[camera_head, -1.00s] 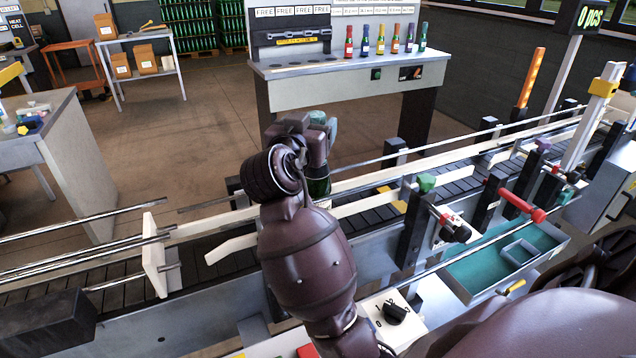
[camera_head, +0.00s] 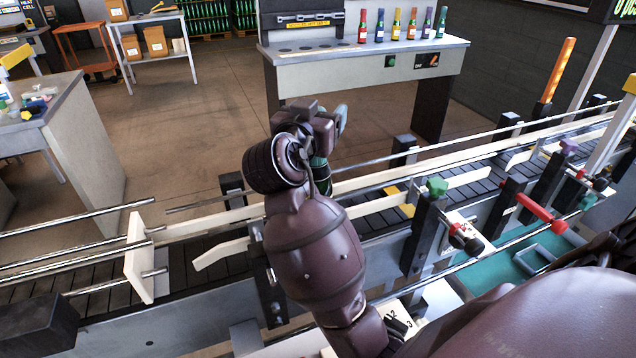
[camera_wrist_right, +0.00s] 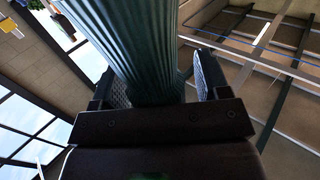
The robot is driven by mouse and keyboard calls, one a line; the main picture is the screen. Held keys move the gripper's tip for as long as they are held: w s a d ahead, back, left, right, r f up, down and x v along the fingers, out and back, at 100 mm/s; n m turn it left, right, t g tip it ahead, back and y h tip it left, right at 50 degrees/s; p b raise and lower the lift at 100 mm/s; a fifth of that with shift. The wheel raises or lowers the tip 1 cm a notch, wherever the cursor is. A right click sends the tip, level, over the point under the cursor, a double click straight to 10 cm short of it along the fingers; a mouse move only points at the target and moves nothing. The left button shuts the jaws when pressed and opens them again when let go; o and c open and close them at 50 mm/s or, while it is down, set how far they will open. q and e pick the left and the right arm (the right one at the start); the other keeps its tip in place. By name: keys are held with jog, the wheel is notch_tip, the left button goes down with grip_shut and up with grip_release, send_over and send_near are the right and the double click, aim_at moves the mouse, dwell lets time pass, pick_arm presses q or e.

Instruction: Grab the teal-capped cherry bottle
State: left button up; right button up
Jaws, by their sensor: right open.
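My right gripper (camera_head: 328,128) is over the conveyor (camera_head: 370,205), with its arm coming from the lower right. In the right wrist view a tall green-teal ribbed cylinder (camera_wrist_right: 140,50) stands between the two open fingers (camera_wrist_right: 160,88). A gap shows by the right finger; contact on the left cannot be told. No cherry label is visible, and the arm hides much of the bottle. My left gripper is not in view.
Several small bottles with differently coloured caps (camera_head: 400,28) stand on the grey bench (camera_head: 370,65) behind. Metal guide rails (camera_head: 430,155) run along the conveyor. Posts with a green knob (camera_head: 437,187) and a red handle (camera_head: 535,207) stand to the right. The floor between bench and conveyor is clear.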

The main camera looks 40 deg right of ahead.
jog(key=shift+a, duration=0.1)
jog(key=shift+s, duration=0.1)
jog(key=shift+c, duration=1)
grip_shut()
jog(key=shift+r, duration=0.25)
